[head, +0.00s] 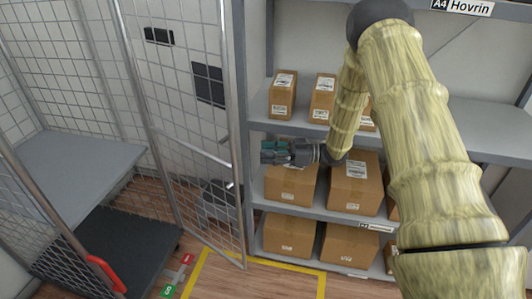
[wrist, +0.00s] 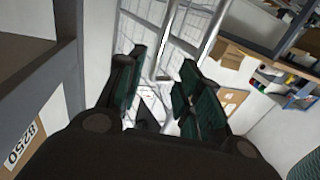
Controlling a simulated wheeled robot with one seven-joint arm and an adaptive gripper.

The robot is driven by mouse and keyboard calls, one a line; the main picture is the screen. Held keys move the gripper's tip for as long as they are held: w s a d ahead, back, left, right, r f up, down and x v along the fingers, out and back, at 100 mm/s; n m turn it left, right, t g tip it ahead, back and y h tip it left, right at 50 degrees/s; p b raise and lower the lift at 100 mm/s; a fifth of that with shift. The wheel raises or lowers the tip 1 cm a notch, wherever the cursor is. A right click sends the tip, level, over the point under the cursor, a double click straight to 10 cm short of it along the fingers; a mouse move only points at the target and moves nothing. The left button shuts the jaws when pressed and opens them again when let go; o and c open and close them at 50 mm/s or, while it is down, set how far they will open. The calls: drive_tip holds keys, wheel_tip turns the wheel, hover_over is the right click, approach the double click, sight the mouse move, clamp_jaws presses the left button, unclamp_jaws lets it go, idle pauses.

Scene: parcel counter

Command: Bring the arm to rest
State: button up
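My gripper (head: 277,153) is in front of the shelf rack in the head view, level with the gap above the middle row of boxes and close to the rack's left post. It points left toward the mesh door. In the wrist view its two dark green finger pads (wrist: 165,92) stand apart with nothing between them. Through the gap the mesh and a pale surface show. My arm reaches in from the right of the head view, bent down at the elbow.
The shelf rack (head: 247,100) holds several cardboard boxes (head: 354,184) on its shelves. A mesh door (head: 190,90) stands at the left, beside a dark cart (head: 110,250) with a red handle (head: 107,273). A yellow floor line (head: 290,264) runs in front of the rack.

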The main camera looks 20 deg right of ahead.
drive_tip(key=s+a+f+m+t+h, duration=0.2)
drive_tip(key=a+f+m+h, duration=0.1)
drive_tip(key=f, duration=0.4)
drive_tip(key=s+a+f+m+t+h, duration=0.2)
drive_tip(key=f+m+h, duration=0.15)
drive_tip(key=f, duration=0.35)
drive_tip(key=s+a+f+m+g+h+p, duration=0.2)
drive_tip(key=s+f+m+h, duration=0.25)
drive_tip(key=s+f, duration=0.55)
drive_tip(key=s+f+m+g+h, duration=0.1)
drive_tip(key=s+f+g+h, duration=0.1)
drive_tip(key=s, duration=0.8)
drive_tip(key=s+f+m+g+h, duration=0.1)
drive_tip(key=s+g, duration=0.3)
drive_tip(key=s, duration=0.7)
drive_tip(key=s+f+g+h, duration=0.2)
drive_tip(key=s+f+g, duration=0.1)
drive_tip(key=s, duration=0.8)
drive_tip(key=shift+d+f+m+h, duration=0.3)
drive_tip(key=shift+d+f+m, duration=0.05)
drive_tip(key=shift+f+m, duration=0.05)
